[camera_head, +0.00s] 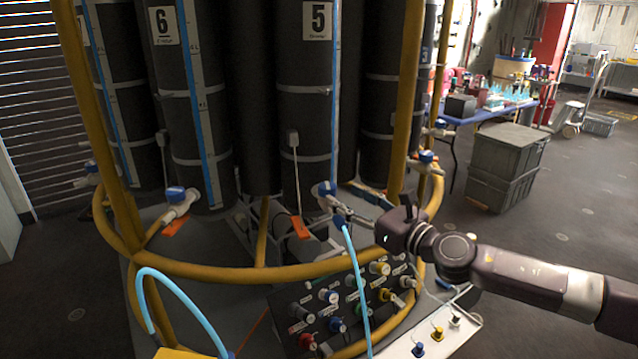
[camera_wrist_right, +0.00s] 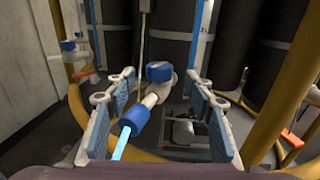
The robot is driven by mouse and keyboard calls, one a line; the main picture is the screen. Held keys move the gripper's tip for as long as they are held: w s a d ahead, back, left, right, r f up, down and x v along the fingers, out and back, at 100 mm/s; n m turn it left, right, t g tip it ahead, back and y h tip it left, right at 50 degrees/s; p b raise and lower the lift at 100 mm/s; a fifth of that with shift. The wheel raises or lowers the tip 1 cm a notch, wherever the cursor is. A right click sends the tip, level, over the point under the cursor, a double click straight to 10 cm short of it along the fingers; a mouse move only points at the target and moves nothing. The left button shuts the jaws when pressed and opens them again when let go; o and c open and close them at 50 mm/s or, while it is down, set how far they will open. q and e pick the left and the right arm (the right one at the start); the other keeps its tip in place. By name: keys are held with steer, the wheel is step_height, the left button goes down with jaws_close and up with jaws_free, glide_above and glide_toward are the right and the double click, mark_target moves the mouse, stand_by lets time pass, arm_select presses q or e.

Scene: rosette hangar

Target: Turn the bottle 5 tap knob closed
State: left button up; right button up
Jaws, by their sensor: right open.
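Bottle 5 (camera_head: 305,90) is a tall dark cylinder with a white "5" label, standing in the rosette. Its tap has a blue knob (camera_head: 325,188) on a white pipe fitting near the bottle's foot. In the right wrist view the blue knob (camera_wrist_right: 159,71) sits ahead, near the middle, between and beyond the fingers. My right gripper (camera_head: 345,212) reaches in from the right, close to the tap. In the right wrist view its fingers (camera_wrist_right: 160,108) are spread, with the white pipe and a blue hose connector (camera_wrist_right: 135,117) showing between them. My left gripper is not in view.
A yellow rail (camera_head: 265,271) rings the rosette in front, with upright yellow posts. A light blue hose (camera_head: 355,270) hangs from the tap. A panel of coloured knobs (camera_head: 345,302) stands below. Bottle 6 (camera_head: 190,100) is to the left. Grey crates (camera_head: 508,160) stand at right.

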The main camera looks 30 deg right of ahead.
mark_target(332, 187)
steer(key=shift+w+r, duration=0.15)
steer(key=shift+w, duration=0.1)
steer(key=p+x, duration=0.3)
steer(key=x, duration=0.2)
steer(key=shift+w+a+p, duration=0.1)
steer(key=shift+w+p, duration=0.1)
steer(key=shift+p, duration=0.1)
steer(key=shift+w+a, duration=0.2)
steer(key=shift+w, duration=0.4)
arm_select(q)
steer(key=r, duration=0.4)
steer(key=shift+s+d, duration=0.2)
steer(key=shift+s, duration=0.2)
arm_select(e)
steer(key=shift+w, duration=0.1)
steer(key=shift+c, duration=0.2)
